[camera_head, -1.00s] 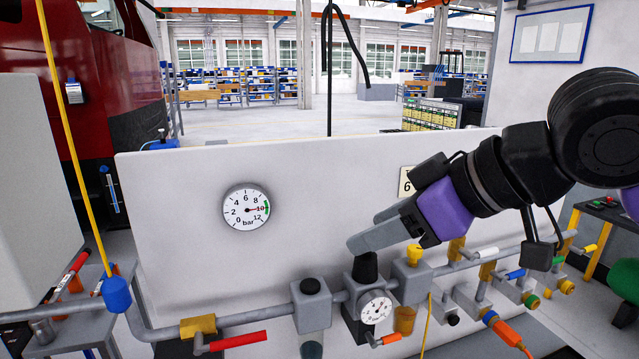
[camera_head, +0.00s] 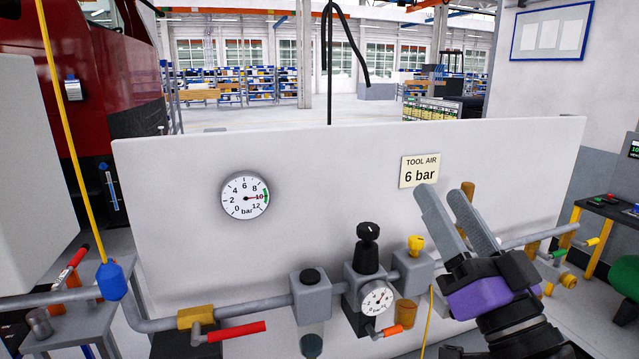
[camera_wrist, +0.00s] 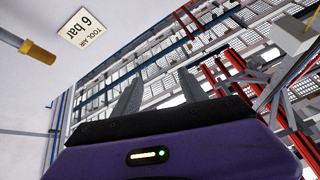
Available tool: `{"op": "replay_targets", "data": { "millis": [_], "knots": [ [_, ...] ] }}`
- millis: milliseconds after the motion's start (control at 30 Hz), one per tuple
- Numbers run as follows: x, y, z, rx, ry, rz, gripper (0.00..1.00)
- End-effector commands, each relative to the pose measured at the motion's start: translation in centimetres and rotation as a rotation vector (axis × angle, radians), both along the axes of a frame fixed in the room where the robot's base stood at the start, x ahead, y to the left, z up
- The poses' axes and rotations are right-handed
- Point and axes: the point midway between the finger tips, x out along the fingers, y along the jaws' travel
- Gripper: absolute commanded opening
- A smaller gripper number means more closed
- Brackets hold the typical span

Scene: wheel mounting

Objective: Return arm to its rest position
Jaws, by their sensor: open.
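My gripper (camera_head: 452,205) is at the lower right in the head view, its two grey fingers pointing up and apart, with nothing between them. It stands in front of the white panel (camera_head: 330,170), below and right of the TOOL AIR 6 bar sign (camera_head: 419,171). In the wrist view the fingers (camera_wrist: 158,98) also show apart and empty. The black regulator knob (camera_head: 367,247) stands upright to the left of my gripper, apart from it. The small gauge (camera_head: 378,298) sits below the knob. Part of the pipework on the right is hidden behind my gripper.
A red-handled valve (camera_head: 236,331) is on the pipe at lower left. A yellow hose (camera_head: 72,150) hangs at left. A side table (camera_head: 606,208) stands at right.

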Motion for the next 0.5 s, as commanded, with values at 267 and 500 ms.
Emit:
{"op": "replay_targets", "data": {
  "millis": [267,500],
  "knots": [
    [-4.7,-3.7,-9.3,0.076,0.053,-0.22,0.5],
    [-10.5,-5.2,-17.1,0.035,0.142,-0.375,0.5]
  ]
}}
